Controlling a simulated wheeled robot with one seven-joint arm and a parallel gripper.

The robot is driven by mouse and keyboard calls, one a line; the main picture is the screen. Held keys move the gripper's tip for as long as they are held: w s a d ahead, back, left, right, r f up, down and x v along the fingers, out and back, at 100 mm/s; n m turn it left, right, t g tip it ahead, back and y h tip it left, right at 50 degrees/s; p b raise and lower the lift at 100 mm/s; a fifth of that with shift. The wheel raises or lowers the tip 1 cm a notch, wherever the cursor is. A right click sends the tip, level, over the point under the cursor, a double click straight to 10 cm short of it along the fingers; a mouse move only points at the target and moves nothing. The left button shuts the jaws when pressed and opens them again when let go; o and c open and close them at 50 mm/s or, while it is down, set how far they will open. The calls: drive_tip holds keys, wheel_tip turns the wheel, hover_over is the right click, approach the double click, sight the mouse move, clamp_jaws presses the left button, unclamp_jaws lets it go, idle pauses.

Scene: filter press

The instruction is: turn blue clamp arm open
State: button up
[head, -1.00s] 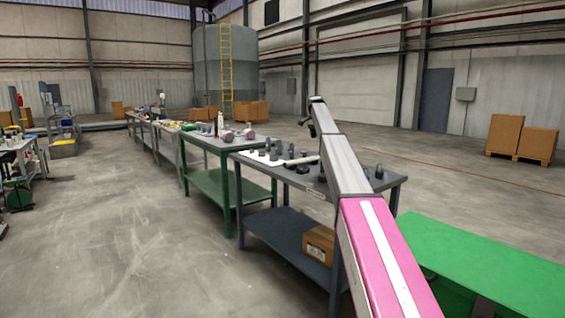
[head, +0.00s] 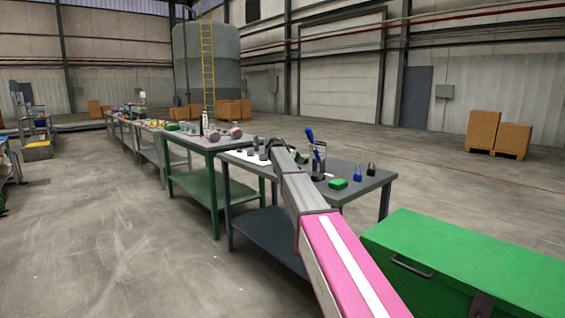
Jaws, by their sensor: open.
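A tool with a blue handle (head: 310,134), which may be the blue clamp arm, stands tilted up on the dark grey bench (head: 345,200) in the head view. Its lower part is grey and too small to make out. My pink and grey arm reaches over the bench from the lower right. My gripper (head: 301,157) shows small and dark at the arm's far end, just left of the blue-handled tool. It is open, and I see nothing held. I cannot tell how far it is from the tool in depth.
A green block (head: 338,184), a blue padlock (head: 357,174) and a black padlock (head: 371,169) lie on the bench's right part. A green chest (head: 465,260) stands at lower right. A green bench (head: 205,185) is behind. The floor at left is clear.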

wheel_tip(320, 180, down, 2)
drive_tip(key=shift+s+a+t+h, duration=0.15)
drive_tip(key=shift+t+h, duration=0.15)
drive_tip(key=shift+h, duration=0.2)
drive_tip(key=v, duration=0.9)
drive_tip(key=shift+a+f, duration=0.2)
drive_tip(key=shift+f, duration=0.2)
drive_tip(key=shift+s, duration=0.1)
